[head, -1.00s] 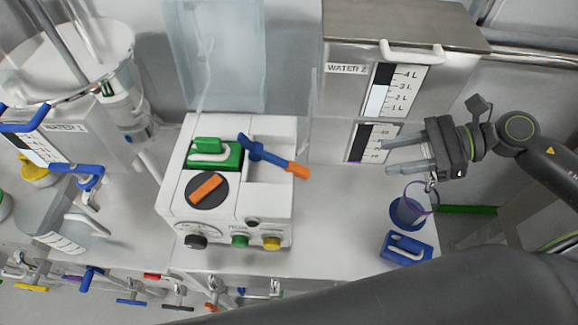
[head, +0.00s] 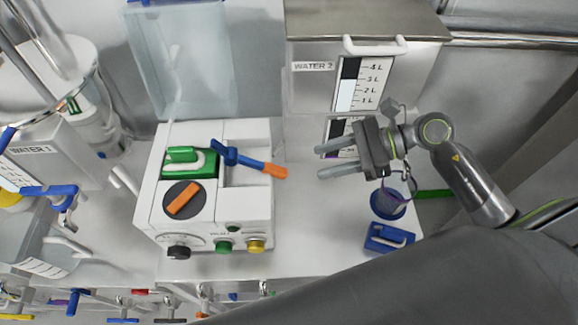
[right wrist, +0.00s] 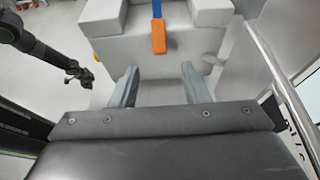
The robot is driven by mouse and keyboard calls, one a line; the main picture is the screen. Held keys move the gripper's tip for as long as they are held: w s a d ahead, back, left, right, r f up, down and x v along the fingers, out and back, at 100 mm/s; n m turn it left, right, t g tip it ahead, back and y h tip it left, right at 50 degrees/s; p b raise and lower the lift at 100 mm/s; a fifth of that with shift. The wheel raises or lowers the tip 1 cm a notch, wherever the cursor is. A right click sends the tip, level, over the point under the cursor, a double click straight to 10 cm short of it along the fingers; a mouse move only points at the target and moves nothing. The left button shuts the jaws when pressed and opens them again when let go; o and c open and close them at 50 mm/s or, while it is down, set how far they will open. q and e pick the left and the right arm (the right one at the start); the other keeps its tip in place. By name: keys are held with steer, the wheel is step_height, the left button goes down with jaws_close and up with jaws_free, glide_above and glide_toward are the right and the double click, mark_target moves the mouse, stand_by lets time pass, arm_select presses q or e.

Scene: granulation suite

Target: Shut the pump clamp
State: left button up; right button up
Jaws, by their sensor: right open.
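The white pump (head: 205,215) stands on the bench. Its clamp lever (head: 250,162) is blue with an orange tip and sticks out past the right side of the pump top. In the right wrist view the orange tip (right wrist: 159,38) lies ahead, between the lines of the fingers but beyond them. My right gripper (head: 321,161) is open and empty, right of the lever tip and apart from it. Its fingers (right wrist: 158,84) also show in the right wrist view. A dark arm with a small gripper (right wrist: 82,76), seemingly my left, shows there; its jaws are too small to read.
The pump top also has a green block (head: 190,162) and an orange-handled dial (head: 183,200). A blue cup (head: 388,205) and a blue block (head: 389,239) stand below my right gripper. The WATER 2 tank (head: 300,90) is behind it. The bench between gripper and pump looks clear.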

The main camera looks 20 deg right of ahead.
mark_target(285, 171)
steer(key=shift+p+x, duration=0.8)
steer(key=shift+x, duration=3.55)
jaws_close()
